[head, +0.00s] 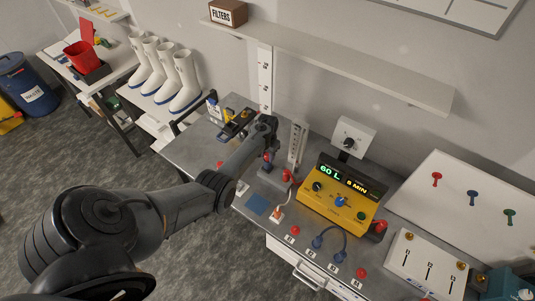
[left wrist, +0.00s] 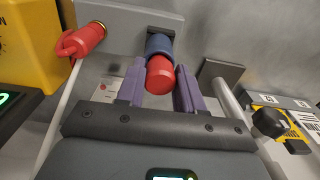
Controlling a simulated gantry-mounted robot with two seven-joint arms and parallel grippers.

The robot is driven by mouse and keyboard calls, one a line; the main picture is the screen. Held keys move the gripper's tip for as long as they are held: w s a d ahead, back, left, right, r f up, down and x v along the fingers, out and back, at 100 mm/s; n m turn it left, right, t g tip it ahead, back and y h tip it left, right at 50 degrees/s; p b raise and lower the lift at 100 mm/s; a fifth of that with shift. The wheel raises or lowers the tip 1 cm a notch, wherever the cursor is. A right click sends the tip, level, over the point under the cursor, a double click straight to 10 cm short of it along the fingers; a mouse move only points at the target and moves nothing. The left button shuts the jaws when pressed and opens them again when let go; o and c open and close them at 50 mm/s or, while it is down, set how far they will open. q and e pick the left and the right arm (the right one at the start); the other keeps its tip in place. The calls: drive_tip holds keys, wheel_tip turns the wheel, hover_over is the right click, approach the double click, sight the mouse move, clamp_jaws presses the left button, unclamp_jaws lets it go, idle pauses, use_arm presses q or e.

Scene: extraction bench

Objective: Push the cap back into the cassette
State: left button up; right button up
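In the left wrist view, a red cylindrical cap (left wrist: 160,78) sits in line with the end of a dark blue cassette (left wrist: 159,45), which is in a dark holder. The cap's round end faces the camera. My left gripper (left wrist: 161,72) has its two purple fingers on either side of the cap, close to it. I cannot tell whether they touch it. In the head view, my left gripper (head: 268,143) is over the middle of the bench. The small cassette (head: 267,158) shows just below it, partly hidden. My right gripper does not show.
A yellow pump (head: 340,196) with a lit display stands right of the cassette. A red fitting (left wrist: 84,40) with a tube is beside the cassette. A white panel with sliders (head: 427,262) is at the right.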

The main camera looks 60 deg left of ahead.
use_arm(q)
drive_tip(key=shift+s+d+f, duration=0.15)
drive_tip(key=shift+s+f, duration=0.25)
drive_tip(key=shift+f, duration=0.3)
drive_tip(key=shift+r, duration=0.1)
drive_tip(key=shift+w+d+r, duration=0.15)
drive_tip(key=shift+d+r, duration=0.05)
drive_tip(key=shift+r, duration=0.35)
drive_tip(key=r, duration=0.7)
drive_tip(key=a+r, duration=0.1)
drive_tip(key=r, duration=0.3)
drive_tip(key=shift+w+a, duration=0.1)
